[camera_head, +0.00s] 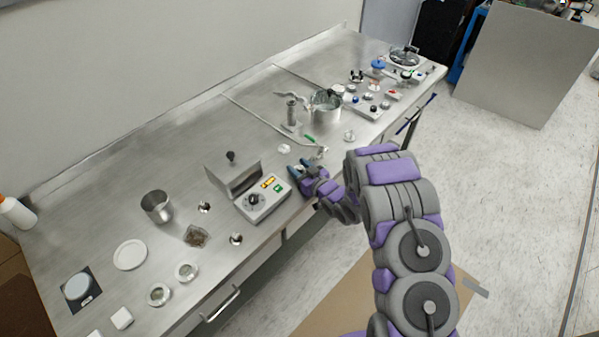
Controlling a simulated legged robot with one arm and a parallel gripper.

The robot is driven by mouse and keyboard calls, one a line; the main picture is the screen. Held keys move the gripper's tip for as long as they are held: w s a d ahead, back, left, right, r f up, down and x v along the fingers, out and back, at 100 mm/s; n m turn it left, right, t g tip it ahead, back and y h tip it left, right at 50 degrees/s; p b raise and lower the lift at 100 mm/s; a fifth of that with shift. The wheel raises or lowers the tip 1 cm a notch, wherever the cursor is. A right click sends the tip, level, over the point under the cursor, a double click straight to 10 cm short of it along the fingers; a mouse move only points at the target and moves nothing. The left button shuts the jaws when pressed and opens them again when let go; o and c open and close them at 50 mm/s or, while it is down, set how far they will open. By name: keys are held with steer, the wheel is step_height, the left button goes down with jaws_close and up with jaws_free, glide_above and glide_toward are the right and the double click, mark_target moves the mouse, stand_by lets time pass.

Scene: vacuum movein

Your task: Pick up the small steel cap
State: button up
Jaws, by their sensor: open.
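Several small shiny metal pieces lie on the steel bench (105,215), and I cannot tell for sure which is the steel cap. One small metal piece (205,207) lies right of the steel cup, and another metal piece (236,239) lies near the front edge. A further small metal piece (349,135) lies right of my gripper. My gripper (299,165) is open, low over the bench's front edge, just right of the grey control box. Nothing is visible between its fingers, though they are small in the picture.
A control box (264,197) with an upright metal plate stands left of my gripper. A steel cup (156,206), a white plate (130,254) and two small round dishes are at the left. A steel pot (326,106) and a panel with knobs stand farther back.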

steer(key=shift+c, duration=0.3)
jaws_close()
stand_by(0.3)
